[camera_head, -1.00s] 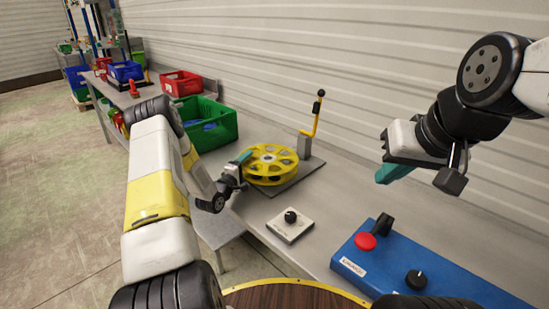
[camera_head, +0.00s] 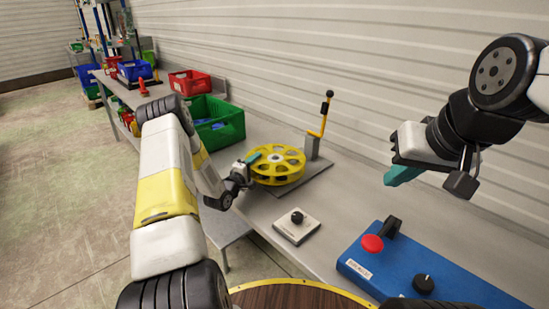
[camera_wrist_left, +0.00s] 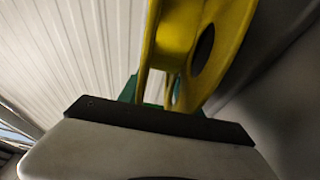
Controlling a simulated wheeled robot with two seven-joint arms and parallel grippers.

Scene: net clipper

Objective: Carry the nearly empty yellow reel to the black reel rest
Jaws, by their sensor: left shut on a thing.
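The yellow reel (camera_head: 278,167), a spoked wheel with two flanges, lies flat at a dark square plate (camera_head: 310,184) on the bench. Whether it rests on the plate or hangs just above it, I cannot tell. My left gripper (camera_head: 251,159), with teal fingers, is shut on the reel's left rim. In the left wrist view the yellow reel (camera_wrist_left: 205,50) rises right in front of the gripper, whose fingers are mostly hidden. My right gripper (camera_head: 404,175) is in the air above the bench, away from the reel; its finger gap is not clear. I cannot make out a separate black reel rest.
A grey post with a yellow lever (camera_head: 323,119) stands behind the reel. A green crate (camera_head: 222,127) is to its left. A white knob box (camera_head: 296,226) and a blue control box (camera_head: 400,270) with a red button lie nearer. Bench right of the plate is clear.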

